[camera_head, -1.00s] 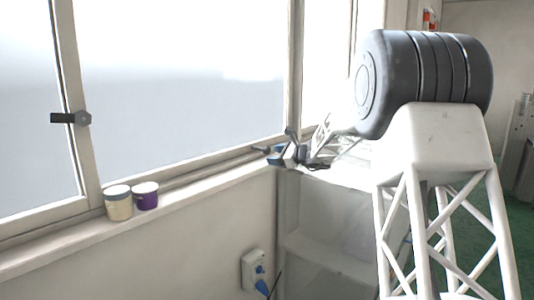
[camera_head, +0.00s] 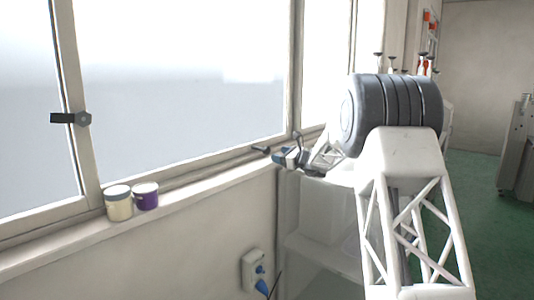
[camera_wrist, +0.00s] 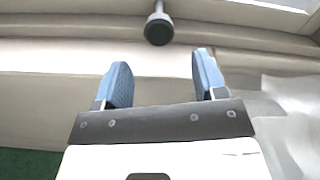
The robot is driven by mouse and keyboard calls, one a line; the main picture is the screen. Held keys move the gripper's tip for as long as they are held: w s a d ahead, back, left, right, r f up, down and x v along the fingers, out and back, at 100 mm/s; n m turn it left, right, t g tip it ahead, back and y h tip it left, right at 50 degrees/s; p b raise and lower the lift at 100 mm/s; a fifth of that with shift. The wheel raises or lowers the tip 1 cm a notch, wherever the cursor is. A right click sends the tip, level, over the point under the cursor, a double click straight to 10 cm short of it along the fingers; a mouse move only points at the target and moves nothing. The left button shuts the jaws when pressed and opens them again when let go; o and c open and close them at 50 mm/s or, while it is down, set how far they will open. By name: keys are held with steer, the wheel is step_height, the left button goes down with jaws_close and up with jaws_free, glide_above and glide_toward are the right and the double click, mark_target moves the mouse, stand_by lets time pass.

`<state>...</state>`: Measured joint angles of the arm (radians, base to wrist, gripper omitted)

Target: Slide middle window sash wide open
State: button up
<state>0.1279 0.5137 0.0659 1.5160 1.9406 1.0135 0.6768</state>
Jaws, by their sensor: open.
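The middle window sash (camera_head: 180,80) is a large frosted pane in a cream frame, in the head view. A dark handle (camera_head: 261,150) sticks out at the lower right of the window. A dark round-ended knob, seen end-on in the wrist view (camera_wrist: 158,30), appears to be this handle. My gripper (camera_head: 284,156) is just right of the handle, near the sill's right end. In the wrist view its blue fingers (camera_wrist: 162,70) are open and empty. The knob lies beyond the fingertips, roughly in line with the gap, and appears apart from both.
A cream jar (camera_head: 119,205) and a purple jar (camera_head: 145,196) stand on the sill (camera_head: 205,190) at left. A dark latch (camera_head: 70,118) projects from the left upright. A socket with a blue plug (camera_head: 254,270) is on the wall below. The sill between the jars and gripper is clear.

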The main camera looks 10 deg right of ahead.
mark_target(269, 152)
steer(key=shift+x, duration=3.85)
steer(key=shift+f, duration=0.1)
jaws_close()
